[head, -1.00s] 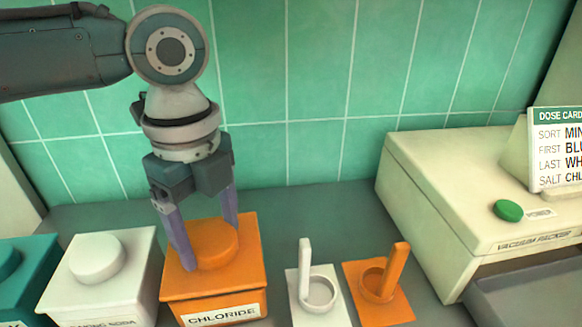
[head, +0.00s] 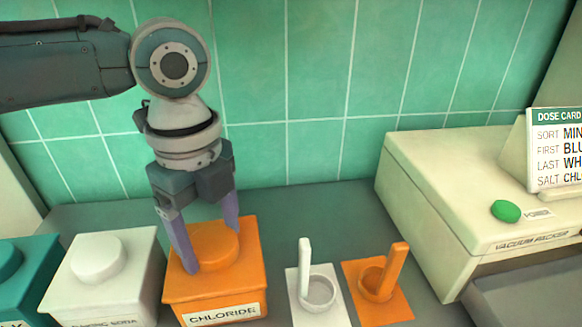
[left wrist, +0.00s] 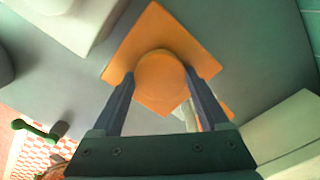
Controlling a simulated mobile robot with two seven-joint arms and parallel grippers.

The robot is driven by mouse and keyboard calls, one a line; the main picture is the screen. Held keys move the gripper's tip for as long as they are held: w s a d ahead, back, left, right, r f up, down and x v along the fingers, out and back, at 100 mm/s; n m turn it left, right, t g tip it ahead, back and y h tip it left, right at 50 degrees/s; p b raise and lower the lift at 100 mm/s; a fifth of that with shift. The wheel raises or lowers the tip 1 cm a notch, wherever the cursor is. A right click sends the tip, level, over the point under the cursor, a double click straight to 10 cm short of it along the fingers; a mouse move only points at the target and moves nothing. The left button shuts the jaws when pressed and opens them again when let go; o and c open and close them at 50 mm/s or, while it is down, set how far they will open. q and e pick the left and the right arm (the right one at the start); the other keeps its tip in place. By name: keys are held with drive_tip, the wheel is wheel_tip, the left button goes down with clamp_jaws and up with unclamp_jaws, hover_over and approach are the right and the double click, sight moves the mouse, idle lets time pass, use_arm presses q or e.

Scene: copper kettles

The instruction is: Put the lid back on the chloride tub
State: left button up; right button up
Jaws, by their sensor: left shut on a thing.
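The orange chloride tub (head: 215,292) stands on the counter with its label facing front. Its orange lid (head: 249,238) with a round knob lies on top of the tub, looking level; I cannot tell whether it is fully seated. My left gripper (head: 212,245) points down with its two purple fingers on either side of the knob, shut on it. In the left wrist view the round knob (left wrist: 160,78) sits between the fingers and the square lid (left wrist: 155,28) spreads around it. My right gripper is not in view.
A white-lidded tub (head: 97,265) stands close on the left, with a teal tub (head: 15,280) beyond it. A white scoop (head: 317,290) and an orange scoop (head: 380,283) stand on pads at right. The cream vacuum packer (head: 450,190) is farther right.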

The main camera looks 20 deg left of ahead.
use_arm(q)
drive_tip(key=shift+f, duration=0.15)
idle(0.5)
drive_tip(key=o, duration=1.3)
drive_tip(key=shift+c, duration=0.2)
wheel_tip(320, 180, up, 8)
drive_tip(key=shift+f+p, duration=0.2)
drive_tip(key=shift+p, duration=0.4)
